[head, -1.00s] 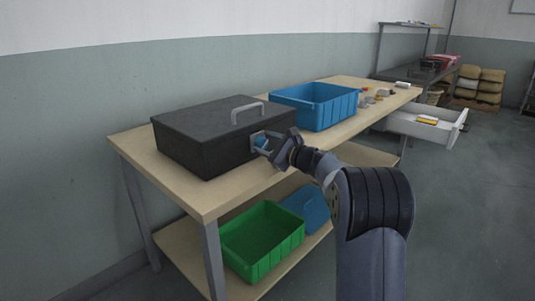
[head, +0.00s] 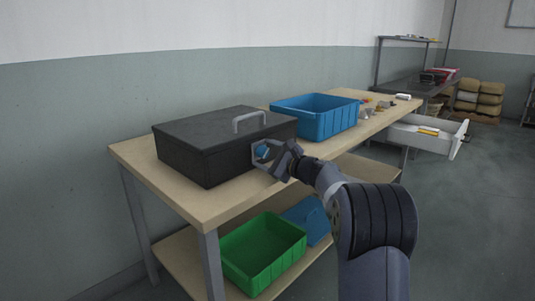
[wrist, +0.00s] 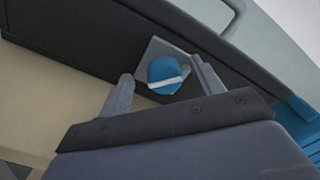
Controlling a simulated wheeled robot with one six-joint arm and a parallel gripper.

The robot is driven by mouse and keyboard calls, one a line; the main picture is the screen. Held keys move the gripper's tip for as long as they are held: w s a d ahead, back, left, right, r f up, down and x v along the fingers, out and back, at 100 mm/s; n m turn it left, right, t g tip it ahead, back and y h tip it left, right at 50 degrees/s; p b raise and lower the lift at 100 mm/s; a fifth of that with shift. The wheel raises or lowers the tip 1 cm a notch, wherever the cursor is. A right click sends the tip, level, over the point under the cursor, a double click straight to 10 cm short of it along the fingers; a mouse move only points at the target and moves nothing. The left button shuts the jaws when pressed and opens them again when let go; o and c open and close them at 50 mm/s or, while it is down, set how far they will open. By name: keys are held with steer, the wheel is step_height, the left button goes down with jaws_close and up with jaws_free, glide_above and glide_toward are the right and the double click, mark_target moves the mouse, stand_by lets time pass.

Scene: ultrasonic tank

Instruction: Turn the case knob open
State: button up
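The dark case (head: 200,155) stands closed on the wooden table, with a grey handle on its lid. Its blue knob (head: 262,151) is on the front face near the right end. In the wrist view the knob (wrist: 163,75) has a pale stripe, tilted slightly, and a light grey plate (wrist: 150,54) behind it. My gripper (head: 264,156) is at the knob. In the wrist view its fingers (wrist: 163,88) are spread to the left and right of the knob, with visible gaps. Its fingers partly hide the plate.
A blue bin (head: 325,121) stands on the table right of the case, with small items beyond it. A green bin (head: 262,262) and another blue container (head: 310,220) are on the lower shelf. A white open drawer (head: 425,138) juts out at the right.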

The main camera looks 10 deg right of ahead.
steer(key=shift+r, duration=0.1)
stand_by(0.6)
steer(key=shift+s+d, duration=0.3)
steer(key=shift+d, duration=0.05)
steer(key=p+v, duration=0.1)
steer(key=v, duration=0.9)
